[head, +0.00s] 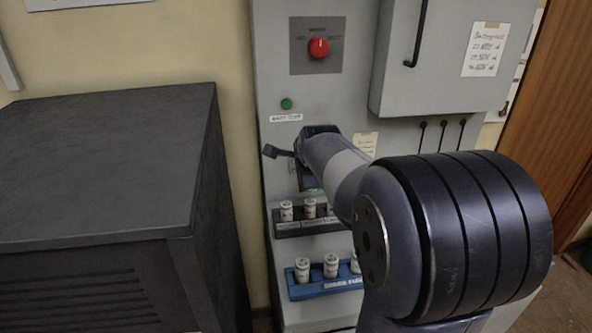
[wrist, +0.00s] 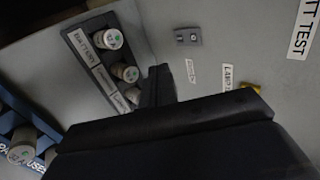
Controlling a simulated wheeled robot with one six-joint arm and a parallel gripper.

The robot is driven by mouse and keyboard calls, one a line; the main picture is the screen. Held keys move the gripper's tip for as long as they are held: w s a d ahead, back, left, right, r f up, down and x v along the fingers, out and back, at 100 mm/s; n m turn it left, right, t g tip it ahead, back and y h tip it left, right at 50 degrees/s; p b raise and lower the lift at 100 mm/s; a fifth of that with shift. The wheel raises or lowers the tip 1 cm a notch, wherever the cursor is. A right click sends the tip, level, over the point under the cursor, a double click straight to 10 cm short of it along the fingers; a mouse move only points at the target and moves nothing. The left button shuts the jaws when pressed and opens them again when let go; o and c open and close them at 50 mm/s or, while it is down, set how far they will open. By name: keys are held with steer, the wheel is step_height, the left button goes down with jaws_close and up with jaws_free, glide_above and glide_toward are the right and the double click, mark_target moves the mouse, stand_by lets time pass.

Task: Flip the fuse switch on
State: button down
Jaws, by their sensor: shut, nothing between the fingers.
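My gripper (head: 305,178) is shut and empty, close to the grey panel (head: 268,62), just above the upper fuse rack. Its dark fingers (wrist: 160,88) fill the lower middle of the wrist view. A small dark lever-like piece (head: 273,152) juts out left of the gripper in the head view; I cannot tell whether it is a switch handle or part of my gripper. A small grey plate with a round centre (wrist: 188,36) is on the panel in the wrist view. I cannot tell for sure which part is the fuse switch; my arm hides some of the panel.
White fuses stand in a dark rack (head: 300,229) labelled battery (wrist: 85,48) and in a blue rack (head: 322,290) below. A red knob (head: 318,47) and a green button (head: 286,104) are above. A dark cabinet (head: 110,160) stands left; a grey box (head: 448,60) protrudes right.

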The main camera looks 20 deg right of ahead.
mark_target(295, 173)
steer(key=shift+w+d+f+p, duration=0.3)
steer(key=shift+w+f, duration=0.55)
steer(key=shift+w, duration=0.55)
steer(key=shift+w+d+f+p, duration=0.3)
steer(key=shift+w+f, duration=0.6)
steer(key=shift+w, duration=0.45)
steer(key=shift+w+d+f+p, duration=0.25)
steer(key=shift+w+f, duration=0.6)
steer(key=shift+w, duration=0.55)
steer(key=shift+f+b, duration=0.2)
steer(key=shift+b, duration=0.25)
steer(key=shift+w+f+t+b, duration=0.2)
steer(key=shift+t+b, duration=0.2)
steer(key=shift+b, duration=0.6)
steer(key=shift+t+b, duration=0.4)
steer(key=shift+b, duration=0.5)
steer(key=shift+r+h, duration=0.15)
steer(key=shift+h, duration=0.15)
